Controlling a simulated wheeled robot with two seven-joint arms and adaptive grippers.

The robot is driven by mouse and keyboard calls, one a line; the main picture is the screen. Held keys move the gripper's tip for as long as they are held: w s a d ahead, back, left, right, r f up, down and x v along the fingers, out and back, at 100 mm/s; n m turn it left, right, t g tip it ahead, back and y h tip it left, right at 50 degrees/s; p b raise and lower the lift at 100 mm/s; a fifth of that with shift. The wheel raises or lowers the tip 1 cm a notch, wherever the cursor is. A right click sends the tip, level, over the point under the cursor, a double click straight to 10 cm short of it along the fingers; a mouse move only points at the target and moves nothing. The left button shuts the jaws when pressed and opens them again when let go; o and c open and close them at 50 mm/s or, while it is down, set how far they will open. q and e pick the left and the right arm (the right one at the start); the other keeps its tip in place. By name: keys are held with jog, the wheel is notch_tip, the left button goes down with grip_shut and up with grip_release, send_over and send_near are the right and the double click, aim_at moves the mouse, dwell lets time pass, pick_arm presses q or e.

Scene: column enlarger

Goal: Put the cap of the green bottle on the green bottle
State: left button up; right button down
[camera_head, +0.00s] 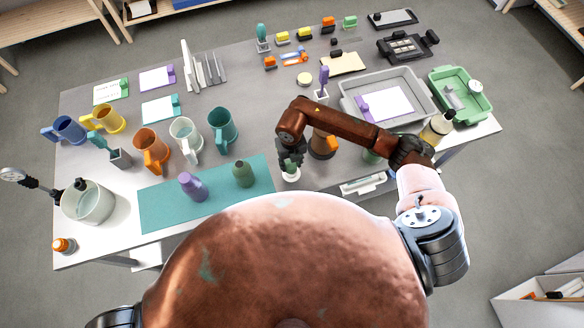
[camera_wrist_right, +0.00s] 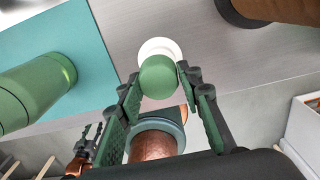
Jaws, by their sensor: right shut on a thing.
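The green bottle (camera_head: 244,174) stands upright on the teal mat, right of a purple bottle (camera_head: 192,186). It also shows at the left of the right wrist view (camera_wrist_right: 38,88). My right gripper (camera_head: 290,167) is to the right of the bottle, off the mat. In the right wrist view my right gripper (camera_wrist_right: 160,84) is shut on the rounded green cap (camera_wrist_right: 158,77). A white disc (camera_wrist_right: 160,48) shows behind the cap; I cannot tell whether they touch. A small dark pronged part at the lower left looks like my left gripper (camera_wrist_right: 92,143); its opening is unclear.
Several mugs, such as the teal one (camera_head: 222,128), stand behind the mat. A brown bottle (camera_head: 322,145) stands just right of my right gripper. A grey tray (camera_head: 350,85) and a green tray (camera_head: 485,108) lie at the right.

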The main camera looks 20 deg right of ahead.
jog(key=shift+r+p, duration=0.7)
jog(key=shift+r, duration=0.6)
jog(key=shift+r+p, duration=1.75)
jog(key=shift+r, duration=1.25)
jog(key=shift+r+p, duration=1.45)
jog(key=shift+r, duration=1.4)
jog(key=shift+n, duration=0.3)
jog(key=shift+w+a+f+b, duration=0.1)
jog(key=shift+w+a+b, duration=0.3)
jog(key=shift+a+b, duration=1.7)
jog(key=shift+w+a+b, duration=0.35)
jog(key=shift+w+a, duration=0.05)
jog(key=shift+a, duration=3.4)
jog(key=shift+w+a+f+b, duration=0.1)
jog(key=shift+w+a+b, duration=0.3)
jog(key=shift+a+b, duration=1.7)
jog(key=shift+a+f+p, duration=0.1)
jog(key=shift+a+p, duration=0.6)
jog(key=shift+a, duration=0.35)
jog(key=shift+f+b, duration=0.95)
jog(key=shift+f, duration=0.35)
